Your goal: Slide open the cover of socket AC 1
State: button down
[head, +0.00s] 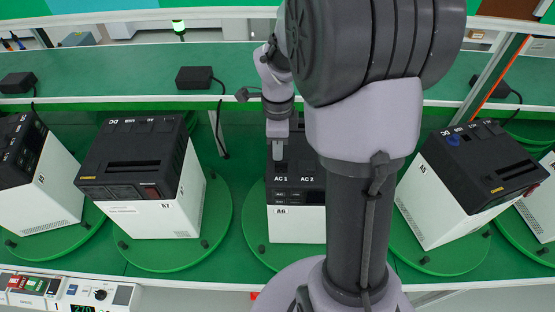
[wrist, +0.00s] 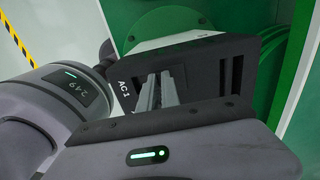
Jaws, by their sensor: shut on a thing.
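The unit A6 (head: 297,224) has a white body and a black top panel with the labels AC 1 and AC 2. It stands on a green turntable behind my arm, which hides its right part. My gripper (head: 280,156) points down onto the top panel just behind the AC 1 label. In the wrist view my gripper (wrist: 158,90) has its two grey fingers close together at the dark socket area beside the AC 1 label. They appear shut on the cover of socket AC 1, but the cover itself is mostly hidden by the fingers.
Similar units, A7 (head: 150,215) on the left and A5 (head: 440,205) on the right, stand on their own green turntables. Black adapters, such as one (head: 198,78) behind A7, lie on the green shelf behind. A control panel (head: 70,292) is at the front left.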

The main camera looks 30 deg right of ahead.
jog(key=shift+w+d, duration=0.25)
jog(key=shift+w, duration=0.15)
jog(key=c, duration=1.6)
grip_release()
jog(key=shift+w+d, duration=0.1)
jog(key=shift+d, duration=0.05)
jog(key=shift+o, duration=0.2)
notch_tip(320, 180, up, 17)
jog(key=p, duration=0.3)
jog(key=shift+r, duration=0.2)
